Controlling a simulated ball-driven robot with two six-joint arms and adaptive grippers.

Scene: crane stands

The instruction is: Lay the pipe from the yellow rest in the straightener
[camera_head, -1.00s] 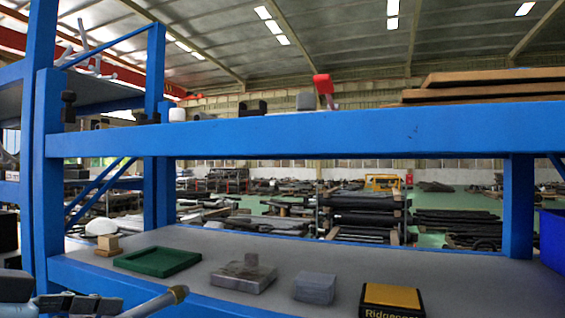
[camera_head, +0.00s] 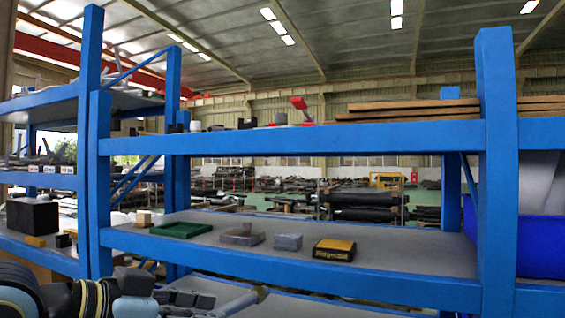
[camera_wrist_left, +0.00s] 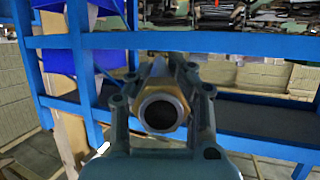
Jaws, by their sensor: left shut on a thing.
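My left gripper (camera_head: 188,298) is low in the head view, in front of the blue rack. It is shut on a grey pipe (camera_head: 240,304), which points to the right past the fingers. In the left wrist view the left gripper (camera_wrist_left: 160,100) has the pipe between its fingers, end-on, with a dark open bore and a brass-coloured hex collar (camera_wrist_left: 147,93). The pipe's far part is hidden behind its near end. I cannot make out a yellow rest or a straightener for certain. My right gripper is not in view.
The blue rack's middle shelf (camera_head: 400,262) holds a wooden block (camera_head: 143,218), a green tray (camera_head: 181,229), a grey block on a plate (camera_head: 242,235), a grey cube (camera_head: 288,241) and a yellow-black box (camera_head: 334,250). A blue bin (camera_head: 540,240) is at right. Blue posts flank the shelf.

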